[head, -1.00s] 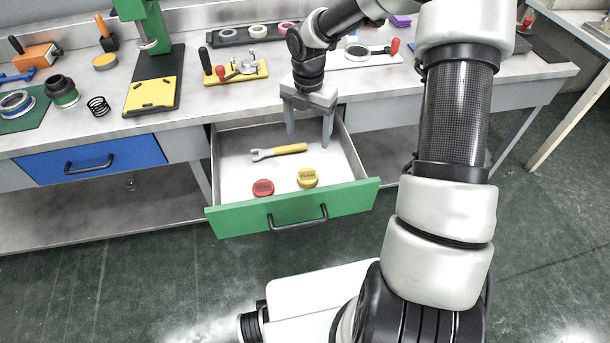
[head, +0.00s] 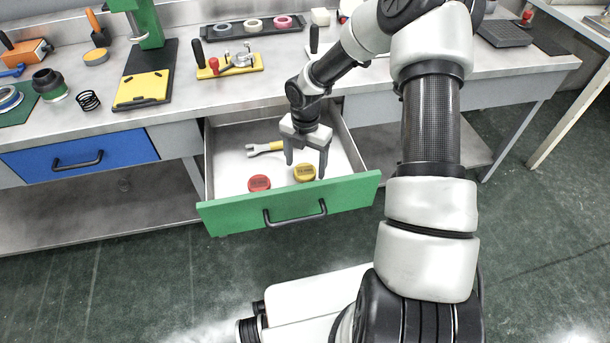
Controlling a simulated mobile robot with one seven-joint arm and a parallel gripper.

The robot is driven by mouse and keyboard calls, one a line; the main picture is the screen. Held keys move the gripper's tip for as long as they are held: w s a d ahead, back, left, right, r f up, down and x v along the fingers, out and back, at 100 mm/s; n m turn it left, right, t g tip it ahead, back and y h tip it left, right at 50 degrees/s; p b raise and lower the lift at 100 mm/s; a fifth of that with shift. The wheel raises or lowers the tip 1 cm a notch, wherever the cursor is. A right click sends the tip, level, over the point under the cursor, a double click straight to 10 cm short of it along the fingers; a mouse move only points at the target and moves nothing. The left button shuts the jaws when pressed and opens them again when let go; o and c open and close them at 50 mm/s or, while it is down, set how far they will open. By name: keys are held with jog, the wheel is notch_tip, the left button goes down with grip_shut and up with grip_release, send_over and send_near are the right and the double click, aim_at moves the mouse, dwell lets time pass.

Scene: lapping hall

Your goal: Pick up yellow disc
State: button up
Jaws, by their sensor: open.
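The yellow disc (head: 304,173) lies on the floor of the open green-fronted drawer (head: 290,207), close to its front panel. My gripper (head: 305,170) is open and points down over the drawer. Its two fingers show on either side of the disc in the picture. I cannot tell how far above the disc the fingertips are. The disc's top is visible between the fingers, and it is not held.
A red disc (head: 259,183) lies left of the yellow one. The drawer walls surround these. A toggle clamp on a yellow base (head: 230,68) stands on the bench above.

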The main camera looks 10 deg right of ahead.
aim_at(305, 170)
jog(key=shift+f, duration=0.75)
jog(key=shift+c, duration=0.4)
jog(key=shift+r, duration=0.1)
jog(key=c, duration=1.1)
jog(key=shift+r, duration=0.1)
notch_tip(305, 170, up, 10)
jog(key=p, duration=0.3)
